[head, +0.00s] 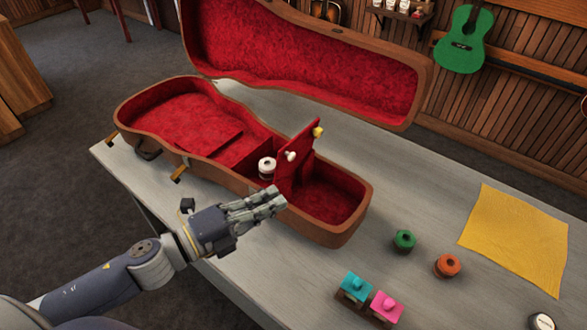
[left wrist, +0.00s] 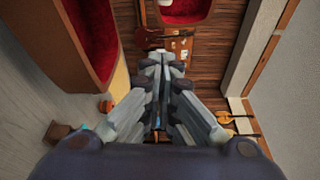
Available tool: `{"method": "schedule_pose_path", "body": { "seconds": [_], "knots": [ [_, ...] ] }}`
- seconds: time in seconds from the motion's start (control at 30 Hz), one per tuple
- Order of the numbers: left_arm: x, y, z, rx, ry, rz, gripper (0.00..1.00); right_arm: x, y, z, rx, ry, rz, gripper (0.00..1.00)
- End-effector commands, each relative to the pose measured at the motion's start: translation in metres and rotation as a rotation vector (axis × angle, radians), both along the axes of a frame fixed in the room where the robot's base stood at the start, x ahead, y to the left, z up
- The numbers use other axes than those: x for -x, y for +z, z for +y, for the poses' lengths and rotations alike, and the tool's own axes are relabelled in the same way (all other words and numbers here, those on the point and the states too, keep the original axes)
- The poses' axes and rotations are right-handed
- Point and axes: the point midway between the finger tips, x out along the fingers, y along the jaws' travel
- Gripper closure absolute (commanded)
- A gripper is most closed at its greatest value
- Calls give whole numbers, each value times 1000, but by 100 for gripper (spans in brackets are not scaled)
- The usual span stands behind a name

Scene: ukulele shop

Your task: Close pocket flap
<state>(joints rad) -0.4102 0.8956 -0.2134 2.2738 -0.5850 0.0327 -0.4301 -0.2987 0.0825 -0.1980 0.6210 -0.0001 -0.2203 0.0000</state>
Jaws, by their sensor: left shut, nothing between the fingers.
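The open ukulele case (head: 150,110), brown outside and red inside, lies on the grey table with its lid (head: 310,50) raised. The red pocket flap (head: 298,165) stands up, tilted, above the pocket (head: 332,192) at the case's right end. A yellow knob shows at the flap's top corner and a white knob on its face. My left gripper (head: 282,196) is shut and empty, at the near side wall of the case just below the flap. In the left wrist view the fingers (left wrist: 160,95) are together, with the case wall (left wrist: 52,55) at the left. My right gripper is out of view.
A white round container (head: 267,168) sits in the case left of the flap. Green (head: 404,240) and orange (head: 447,265) round items, a holder with teal (head: 354,286) and pink (head: 386,305) pieces, and a yellow cloth (head: 517,237) lie on the table (head: 440,195) at right.

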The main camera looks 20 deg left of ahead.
Motion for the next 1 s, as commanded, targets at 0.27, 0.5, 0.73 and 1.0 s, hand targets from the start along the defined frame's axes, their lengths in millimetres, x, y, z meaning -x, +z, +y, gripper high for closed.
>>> {"method": "schedule_pose_path", "body": {
  "seconds": [0.27, 0.5, 0.73, 1.0],
  "knots": [
    [-19, 4, -15, 2, 1, -4, 100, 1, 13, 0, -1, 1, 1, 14],
    [-45, 4, -35, 4, 3, -2, 100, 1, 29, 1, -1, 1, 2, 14],
    [-74, 3, -59, 5, 4, -2, 100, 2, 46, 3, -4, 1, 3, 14],
    [-88, 2, -32, 3, 4, 3, 100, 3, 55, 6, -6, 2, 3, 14]
  ]
}}
